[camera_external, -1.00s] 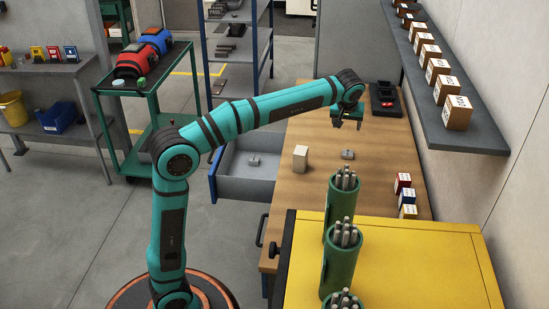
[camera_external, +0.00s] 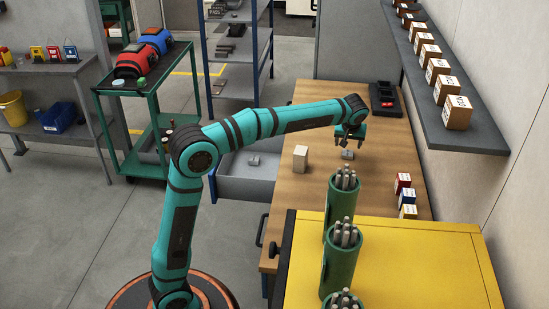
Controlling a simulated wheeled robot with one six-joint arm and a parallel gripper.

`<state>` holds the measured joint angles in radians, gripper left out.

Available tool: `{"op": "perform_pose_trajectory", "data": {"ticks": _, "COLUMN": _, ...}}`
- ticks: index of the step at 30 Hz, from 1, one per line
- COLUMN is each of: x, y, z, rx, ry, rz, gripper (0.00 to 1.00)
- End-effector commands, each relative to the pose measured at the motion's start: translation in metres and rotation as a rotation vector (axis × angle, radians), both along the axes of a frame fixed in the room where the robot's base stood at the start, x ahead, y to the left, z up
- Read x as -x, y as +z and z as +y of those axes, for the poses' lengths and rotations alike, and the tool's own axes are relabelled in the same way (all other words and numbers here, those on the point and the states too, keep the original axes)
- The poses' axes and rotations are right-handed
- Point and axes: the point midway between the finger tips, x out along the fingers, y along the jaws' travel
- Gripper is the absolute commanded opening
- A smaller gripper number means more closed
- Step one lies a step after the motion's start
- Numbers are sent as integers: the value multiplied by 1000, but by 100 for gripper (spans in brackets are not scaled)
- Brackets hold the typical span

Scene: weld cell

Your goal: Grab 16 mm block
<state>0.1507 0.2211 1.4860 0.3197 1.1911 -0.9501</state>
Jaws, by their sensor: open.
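A small grey metal block (camera_external: 347,155) lies on the wooden bench top (camera_external: 385,180). Another small grey block (camera_external: 254,161) lies in the open grey drawer (camera_external: 262,187) at the bench's left side. Any size marking is too small to read, so I cannot tell which is the 16 mm one. My gripper (camera_external: 349,145) points down with its fingers apart, just above the bench block. It looks empty. Whether the fingers are level with the block or still above it is hard to tell.
A beige block (camera_external: 300,158) stands on the bench left of my gripper. Green canisters of rods (camera_external: 339,205) stand nearer the camera, by the yellow top (camera_external: 430,260). Small red and blue boxes (camera_external: 403,183) sit right. A black tray (camera_external: 385,100) lies behind.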

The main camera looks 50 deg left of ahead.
Motion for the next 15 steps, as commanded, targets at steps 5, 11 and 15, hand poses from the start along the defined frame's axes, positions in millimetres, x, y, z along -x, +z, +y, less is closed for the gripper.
{"op": "perform_pose_trajectory", "data": {"ticks": 5, "x": -2, "y": -8, "z": 2, "rx": 0, "ry": 0, "rz": 0, "gripper": 66}}
{"op": "perform_pose_trajectory", "data": {"ticks": 11, "x": -7, "y": -22, "z": 3, "rx": 0, "ry": -1, "rz": 0, "gripper": 66}}
{"op": "perform_pose_trajectory", "data": {"ticks": 15, "x": -13, "y": -41, "z": 6, "rx": -1, "ry": 0, "rz": 2, "gripper": 66}}
